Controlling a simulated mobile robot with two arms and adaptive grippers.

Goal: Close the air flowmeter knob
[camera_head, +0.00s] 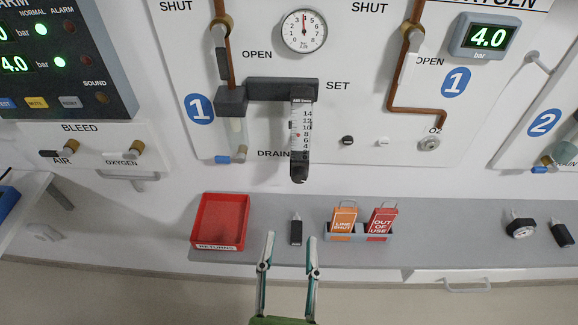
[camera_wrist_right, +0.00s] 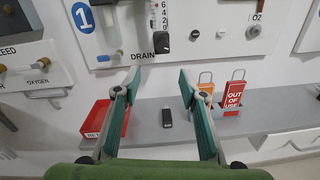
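The flowmeter (camera_head: 301,125) is a clear scaled tube hanging on the white wall panel, under a dark block labelled "SET". Its black knob (camera_head: 298,174) is at the lower end, right of the "DRAIN" label. In the right wrist view the knob (camera_wrist_right: 162,48) is at the top centre, beyond the fingertips. My right gripper (camera_head: 290,238) is open and empty, below the knob and apart from it; its two teal-padded fingers (camera_wrist_right: 159,78) point toward the panel. The float reading is too small to tell. My left gripper is not in view.
A grey shelf (camera_head: 270,213) runs below the panel. A bowl-ended drain (camera_head: 238,140) hangs left of the flowmeter.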

